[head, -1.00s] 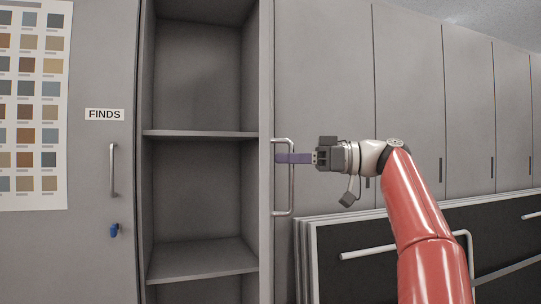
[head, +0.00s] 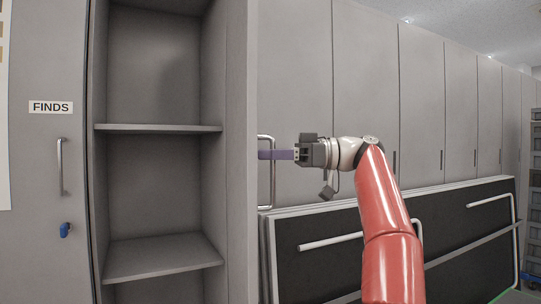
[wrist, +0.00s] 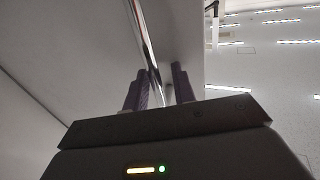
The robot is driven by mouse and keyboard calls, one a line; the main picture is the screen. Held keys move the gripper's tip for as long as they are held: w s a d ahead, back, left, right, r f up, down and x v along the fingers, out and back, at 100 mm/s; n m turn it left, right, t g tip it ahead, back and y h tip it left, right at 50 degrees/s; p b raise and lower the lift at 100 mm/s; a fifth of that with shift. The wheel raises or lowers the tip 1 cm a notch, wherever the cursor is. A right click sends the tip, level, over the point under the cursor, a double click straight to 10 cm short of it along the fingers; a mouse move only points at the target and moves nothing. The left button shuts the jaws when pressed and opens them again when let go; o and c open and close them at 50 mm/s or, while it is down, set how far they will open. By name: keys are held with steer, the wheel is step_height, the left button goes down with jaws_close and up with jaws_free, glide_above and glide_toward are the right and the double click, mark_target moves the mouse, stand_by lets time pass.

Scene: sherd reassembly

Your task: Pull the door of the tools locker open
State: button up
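The locker door (head: 241,120) stands swung out from the right side of an open locker (head: 150,90) in the head view. Its inner face shows, and no label on it is visible. The door's metal bar handle (head: 272,185) sticks out on the right, upright. My gripper (head: 265,154) comes from the right, its purple fingers at the handle's upper half. The exact contact is partly hidden.
A FINDS locker (head: 30,170) on the left is closed, with a blue key in it. Black framed panels (head: 330,265) with white rails lean against the closed lockers (head: 365,80) below and right of my arm. The open locker's visible shelves (head: 160,258) are empty.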

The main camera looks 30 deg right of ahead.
steer(key=p+v, duration=0.2)
steer(key=v, duration=0.5)
steer(key=shift+s+d, duration=0.2)
steer(key=shift+d, duration=0.15)
stand_by(0.5)
